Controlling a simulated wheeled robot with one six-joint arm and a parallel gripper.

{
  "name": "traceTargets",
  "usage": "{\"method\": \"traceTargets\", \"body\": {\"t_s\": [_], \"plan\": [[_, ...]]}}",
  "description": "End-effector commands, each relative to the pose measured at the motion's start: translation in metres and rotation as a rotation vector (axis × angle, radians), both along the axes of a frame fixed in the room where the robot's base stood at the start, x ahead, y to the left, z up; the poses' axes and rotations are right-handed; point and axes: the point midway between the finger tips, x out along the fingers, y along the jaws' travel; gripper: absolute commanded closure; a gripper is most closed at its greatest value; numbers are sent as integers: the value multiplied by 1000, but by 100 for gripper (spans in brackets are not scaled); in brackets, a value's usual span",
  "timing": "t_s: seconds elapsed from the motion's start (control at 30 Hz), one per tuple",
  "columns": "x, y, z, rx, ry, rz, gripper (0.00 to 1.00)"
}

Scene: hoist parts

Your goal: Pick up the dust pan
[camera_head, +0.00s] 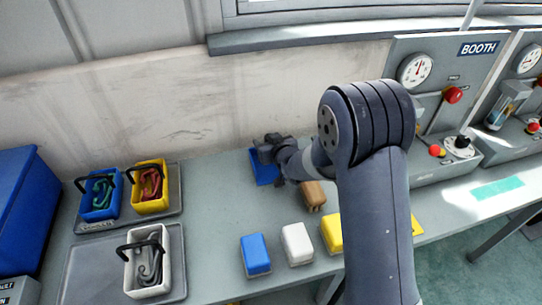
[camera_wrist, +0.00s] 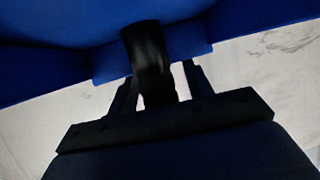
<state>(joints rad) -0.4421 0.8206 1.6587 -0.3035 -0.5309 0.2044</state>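The dust pan is blue with a black handle. In the head view the blue dust pan (camera_head: 262,175) lies at the back of the grey table, near the wall, partly hidden by my gripper (camera_head: 270,150). In the wrist view the blue pan (camera_wrist: 190,40) fills the top, and its black handle (camera_wrist: 150,55) reaches down between the two dark fingers of my gripper (camera_wrist: 158,88). Light gaps show beside the handle, so the fingers look open around it. The picture is dark there, and contact is hard to judge.
A brown brush-like block (camera_head: 313,195) lies just right of the pan. Blue (camera_head: 255,255), white (camera_head: 297,244) and yellow (camera_head: 331,232) blocks stand nearer the front. Trays with hook bins (camera_head: 150,187) are left. A gauge booth (camera_head: 430,130) stands right.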

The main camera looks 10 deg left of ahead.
Motion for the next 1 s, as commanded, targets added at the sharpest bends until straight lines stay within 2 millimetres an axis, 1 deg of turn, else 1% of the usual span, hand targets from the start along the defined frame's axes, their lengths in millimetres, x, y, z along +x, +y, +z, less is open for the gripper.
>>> {"method": "traceTargets", "body": {"t_s": [0.03,0.07,0.53,0.73,0.83,0.97,1.0], "plan": [[0,0,0,0,0,0,56],[0,0,0,0,0,0,59],[0,0,0,0,0,0,97],[0,0,1,1,-1,0,97],[0,0,5,0,-2,0,97],[0,0,22,2,-5,0,97],[0,0,30,2,-7,1,97]]}}
